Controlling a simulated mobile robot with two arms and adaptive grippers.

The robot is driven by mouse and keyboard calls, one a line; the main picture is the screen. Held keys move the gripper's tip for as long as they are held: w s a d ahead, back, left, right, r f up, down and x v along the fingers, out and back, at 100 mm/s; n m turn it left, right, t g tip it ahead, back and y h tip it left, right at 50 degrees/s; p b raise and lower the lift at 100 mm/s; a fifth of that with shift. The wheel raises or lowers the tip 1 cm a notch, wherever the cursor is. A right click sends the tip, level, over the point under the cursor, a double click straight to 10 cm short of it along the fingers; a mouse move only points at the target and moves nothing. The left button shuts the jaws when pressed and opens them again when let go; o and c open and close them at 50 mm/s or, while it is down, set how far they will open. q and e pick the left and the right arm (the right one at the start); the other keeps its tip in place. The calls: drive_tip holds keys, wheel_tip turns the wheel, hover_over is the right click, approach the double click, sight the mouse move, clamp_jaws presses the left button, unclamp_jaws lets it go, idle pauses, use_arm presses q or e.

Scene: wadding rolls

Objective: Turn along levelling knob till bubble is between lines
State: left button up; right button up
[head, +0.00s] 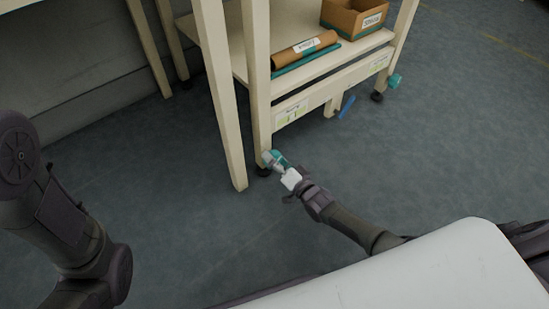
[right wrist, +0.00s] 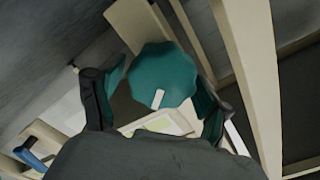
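A teal, scalloped levelling knob with a white mark (right wrist: 162,78) sits low at the near leg of the cream shelf unit; it also shows in the head view (head: 279,157). My right gripper (head: 281,165) is at this knob. In the right wrist view the two fingers (right wrist: 158,100) stand apart on either side of the knob, with small gaps. A second teal knob (head: 394,81) is at the far right leg. A label with a greenish vial (head: 292,112) is on the lower rail; bubble and lines are too small to read. My left gripper is out of view.
The shelf unit (head: 333,83) stands on castors. A brown roll (head: 305,49) and a cardboard box (head: 354,17) are on its shelf. A blue handle (head: 346,107) sticks out below the rail. The grey floor (head: 190,225) in front is clear.

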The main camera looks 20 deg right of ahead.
idle(0.3)
drive_tip(key=v, duration=1.2)
